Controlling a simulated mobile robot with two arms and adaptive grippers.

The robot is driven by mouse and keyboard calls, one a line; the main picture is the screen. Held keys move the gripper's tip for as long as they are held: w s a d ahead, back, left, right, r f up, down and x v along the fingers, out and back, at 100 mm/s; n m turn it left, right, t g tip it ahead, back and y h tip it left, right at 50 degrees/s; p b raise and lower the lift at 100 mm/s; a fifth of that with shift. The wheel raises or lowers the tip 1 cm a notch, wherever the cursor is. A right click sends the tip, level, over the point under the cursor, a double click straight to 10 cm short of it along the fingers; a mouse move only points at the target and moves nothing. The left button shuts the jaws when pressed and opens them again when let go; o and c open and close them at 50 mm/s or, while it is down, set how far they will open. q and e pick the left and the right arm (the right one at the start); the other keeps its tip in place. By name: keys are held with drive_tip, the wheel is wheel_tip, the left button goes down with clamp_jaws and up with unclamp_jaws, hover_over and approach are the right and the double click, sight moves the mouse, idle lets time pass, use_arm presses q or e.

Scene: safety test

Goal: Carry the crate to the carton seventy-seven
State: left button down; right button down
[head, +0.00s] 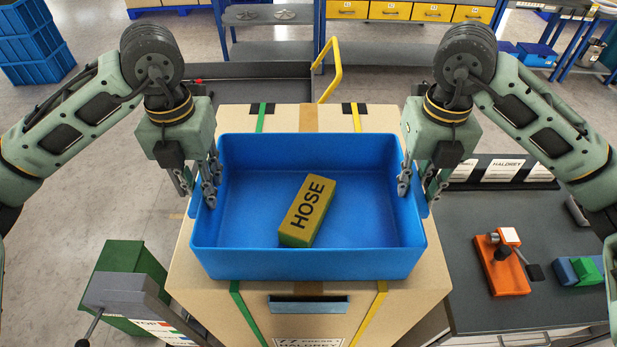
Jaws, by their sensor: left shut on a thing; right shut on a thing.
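The blue crate (308,262) is in the middle of the head view, directly above or on the top of a large cardboard carton (203,285); I cannot tell if it touches. My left gripper (207,192) is shut on the crate's left wall. My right gripper (404,186) is shut on the crate's right wall. The carton has green and yellow straps and a partly cut-off label (310,341) at its front. I see no number seventy-seven on it.
A dark workbench (480,225) on the right carries an orange device (502,265). A green box (130,262) stands at lower left. A cart with a yellow handle (334,70) is behind the carton. Blue crates (35,45) are stacked at far left. Open floor lies left.

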use_arm(q)
drive_tip(key=c, duration=1.9)
unclamp_jaws()
drive_tip(key=shift+a, duration=0.15)
use_arm(e)
drive_tip(key=c, duration=1.9)
unclamp_jaws()
drive_tip(key=shift+d, duration=0.15)
use_arm(q)
drive_tip(key=o, duration=0.4)
drive_tip(key=shift+c, duration=0.2)
use_arm(e)
drive_tip(key=o, duration=0.4)
drive_tip(key=shift+c, duration=0.2)
use_arm(q)
drive_tip(key=shift+r, duration=0.1)
wheel_tip(320, 180, up, 12)
use_arm(e)
wheel_tip(320, 180, up, 12)
use_arm(q)
drive_tip(key=shift+f, duration=0.2)
use_arm(e)
drive_tip(key=shift+f, duration=0.1)
